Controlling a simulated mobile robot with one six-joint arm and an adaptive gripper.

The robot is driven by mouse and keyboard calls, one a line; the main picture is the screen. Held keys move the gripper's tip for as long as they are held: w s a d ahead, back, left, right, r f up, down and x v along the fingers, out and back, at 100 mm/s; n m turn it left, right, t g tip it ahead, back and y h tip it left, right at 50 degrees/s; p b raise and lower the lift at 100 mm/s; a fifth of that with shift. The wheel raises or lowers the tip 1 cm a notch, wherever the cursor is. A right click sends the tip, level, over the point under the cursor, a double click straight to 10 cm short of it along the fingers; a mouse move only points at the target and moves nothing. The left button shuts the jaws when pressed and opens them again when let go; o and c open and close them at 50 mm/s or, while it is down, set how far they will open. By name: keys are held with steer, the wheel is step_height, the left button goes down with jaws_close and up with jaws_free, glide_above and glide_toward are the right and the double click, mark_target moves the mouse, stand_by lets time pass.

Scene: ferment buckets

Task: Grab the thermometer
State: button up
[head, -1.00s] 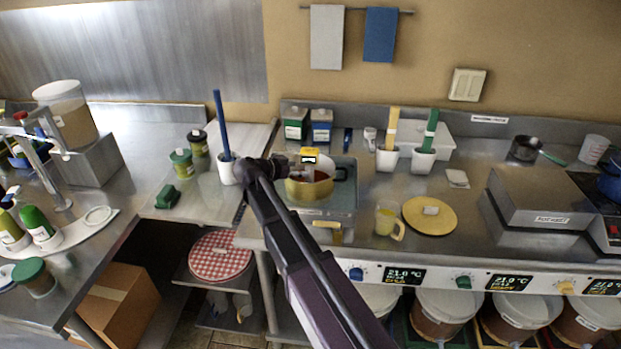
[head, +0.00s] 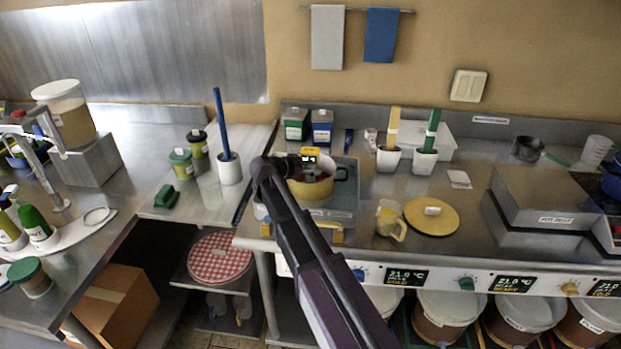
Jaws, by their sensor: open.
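A small yellow device with a dark display, which looks like the thermometer (head: 310,153), sits at the back rim of a yellow pot (head: 322,193) in the head view. The pot holds a reddish content and stands on a grey metal unit in the counter. My gripper (head: 304,166) comes in from the left over the pot, just in front of and below the yellow device. It is open. The fingers are small and dark here, and I cannot tell whether they touch the device. My arm hides the pot's left side.
A white pot with a blue-handled tool (head: 229,168) stands to the left of my arm. To the right are a yellow jug (head: 388,222), a yellow lid (head: 431,216) and two white holders with tools (head: 424,161). Bare counter lies between the lid and the grey box (head: 545,200).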

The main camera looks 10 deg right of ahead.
mark_target(310, 150)
jaws_close()
steer(key=shift+r, duration=0.2)
stand_by(0.3)
step_height(310, 150, up, 10)
steer(key=p, duration=1)
steer(key=shift+f, duration=0.2)
stand_by(0.4)
